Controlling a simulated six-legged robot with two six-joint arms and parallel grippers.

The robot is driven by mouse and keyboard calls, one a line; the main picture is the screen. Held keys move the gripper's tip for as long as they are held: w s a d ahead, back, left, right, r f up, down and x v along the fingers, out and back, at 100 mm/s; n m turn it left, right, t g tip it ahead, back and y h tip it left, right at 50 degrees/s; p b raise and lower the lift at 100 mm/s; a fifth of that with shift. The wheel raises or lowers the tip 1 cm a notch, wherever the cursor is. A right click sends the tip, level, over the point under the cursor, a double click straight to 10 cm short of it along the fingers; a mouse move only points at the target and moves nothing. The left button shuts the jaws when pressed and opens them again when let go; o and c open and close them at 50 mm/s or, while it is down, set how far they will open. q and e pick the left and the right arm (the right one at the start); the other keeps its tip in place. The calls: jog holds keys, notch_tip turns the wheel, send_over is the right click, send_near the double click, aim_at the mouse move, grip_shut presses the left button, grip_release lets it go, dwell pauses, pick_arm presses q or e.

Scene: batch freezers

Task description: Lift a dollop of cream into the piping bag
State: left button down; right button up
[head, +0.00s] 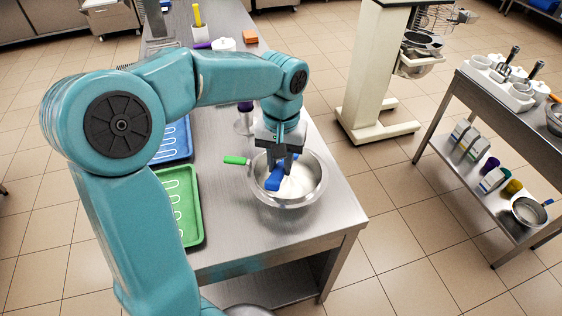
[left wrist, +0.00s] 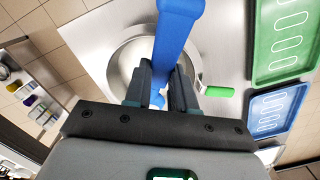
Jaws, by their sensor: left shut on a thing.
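A steel bowl (head: 318,186) of white cream (head: 297,187) stands on the steel table. My left gripper (head: 281,166) is over the bowl, shut on a blue-handled tool (head: 274,181). In the left wrist view the blue handle (left wrist: 178,30) runs up between the fingers, with the bowl (left wrist: 117,57) behind. A green handle (head: 236,160) sticks out over the bowl's left rim. A purple-topped item (head: 245,107) in a clear holder stands behind the bowl, partly hidden by my arm; I cannot tell if it is the piping bag. My right gripper is out of view.
A green tray (head: 197,228) and a blue tray (head: 184,150) lie left of the bowl, partly behind my left arm. An orange block (head: 250,37) and a white container (head: 223,44) are at the table's far end. A side cart (head: 455,100) stands right, across open floor.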

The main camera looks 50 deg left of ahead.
pick_arm(q)
jog(key=shift+s+d+f+t+y+b, duration=0.2)
jog(key=shift+s+d+t+y+b, duration=0.25)
jog(key=shift+b, duration=0.85)
jog(key=shift+s+d+f+t+y+b, duration=0.2)
jog(key=shift+s+t+b, duration=0.35)
jog(key=shift+b, duration=0.7)
jog(key=shift+s+d+r+t+y+b, duration=0.15)
jog(key=shift+s+r+t+y+b, duration=0.15)
jog(key=shift+t+b, duration=0.45)
jog(key=shift+w+f, duration=0.1)
jog(key=shift+f, duration=0.05)
